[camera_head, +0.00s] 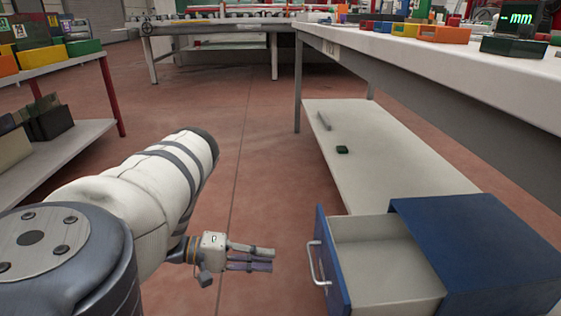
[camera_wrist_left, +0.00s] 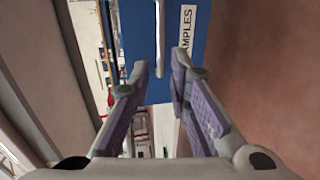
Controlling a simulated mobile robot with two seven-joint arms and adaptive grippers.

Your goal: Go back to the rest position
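My left gripper (camera_head: 262,258) hangs low in the head view, over the floor, to the left of the open blue drawer. Its fingers point right, toward the drawer's metal handle (camera_head: 316,262), with a gap between them and it. In the left wrist view the two purple-padded fingers (camera_wrist_left: 166,82) stand apart with nothing between them. Beyond the fingers are the blue drawer front (camera_wrist_left: 145,30) with a "SAMPLES" label and the light handle bar (camera_wrist_left: 158,35). My right gripper is in neither view.
A small dark block (camera_head: 342,149) lies on that shelf. A shelf rack (camera_head: 60,145) stands at left. Red floor (camera_head: 250,150) lies open between.

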